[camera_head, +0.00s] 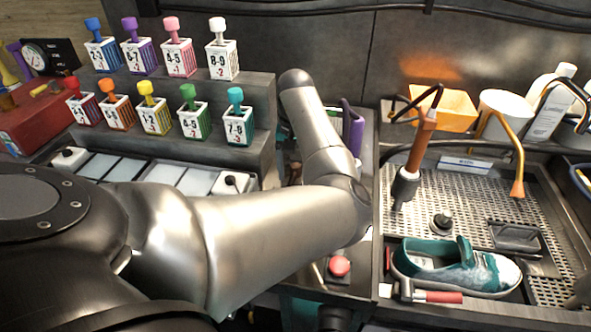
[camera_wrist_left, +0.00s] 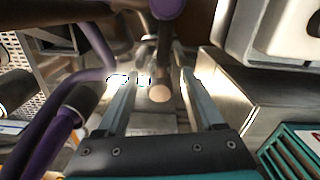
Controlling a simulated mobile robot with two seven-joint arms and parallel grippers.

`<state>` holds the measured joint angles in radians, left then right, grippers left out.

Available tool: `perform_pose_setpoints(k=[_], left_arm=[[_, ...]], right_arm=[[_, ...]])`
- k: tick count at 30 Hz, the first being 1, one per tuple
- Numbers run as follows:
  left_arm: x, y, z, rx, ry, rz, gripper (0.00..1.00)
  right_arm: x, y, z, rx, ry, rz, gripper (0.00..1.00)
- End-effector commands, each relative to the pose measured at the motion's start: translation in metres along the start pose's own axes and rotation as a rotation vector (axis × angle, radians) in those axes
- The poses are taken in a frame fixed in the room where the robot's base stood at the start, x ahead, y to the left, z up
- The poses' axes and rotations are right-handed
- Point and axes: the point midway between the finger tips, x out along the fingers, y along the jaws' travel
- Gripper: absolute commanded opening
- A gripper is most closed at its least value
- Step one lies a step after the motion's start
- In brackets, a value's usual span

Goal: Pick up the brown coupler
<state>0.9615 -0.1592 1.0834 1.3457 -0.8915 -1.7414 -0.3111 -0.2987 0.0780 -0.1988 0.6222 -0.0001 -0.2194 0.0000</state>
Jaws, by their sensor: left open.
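A brown coupler (camera_head: 420,142) with a grey lower end and a black hose hangs over the perforated tray in the head view. My left gripper (camera_wrist_left: 155,90) is open in the left wrist view, its two fingers apart. A tan round end (camera_wrist_left: 160,93) shows between or beyond the fingers; I cannot tell what it belongs to or whether it is within reach. In the head view my left forearm reaches up past the step rack, and its gripper is hidden. My right gripper is not in view.
A purple hose (camera_wrist_left: 97,60) passes close to the left finger, and purple shows in the head view (camera_head: 353,130). An orange-tipped hose (camera_head: 517,188) hangs at right. Numbered boxes (camera_head: 190,115) fill the rack.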

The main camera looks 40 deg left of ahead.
Motion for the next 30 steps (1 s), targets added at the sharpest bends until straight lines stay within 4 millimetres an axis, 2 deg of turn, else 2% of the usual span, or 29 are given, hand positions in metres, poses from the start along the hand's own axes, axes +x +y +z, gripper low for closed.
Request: perform_pose_setpoints(k=[7,25,30], left_arm=[[0.0019,0.0003,0.0001,0.000,0.000,0.001,0.69],[0.0015,0.0002,0.0000,0.000,0.000,0.001,0.01],[0.0013,0.0001,-0.0001,0.000,0.000,0.000,0.00]], right_arm=[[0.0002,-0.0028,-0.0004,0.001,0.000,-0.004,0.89],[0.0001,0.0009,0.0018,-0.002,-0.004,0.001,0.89],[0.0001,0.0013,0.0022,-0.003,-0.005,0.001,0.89]])
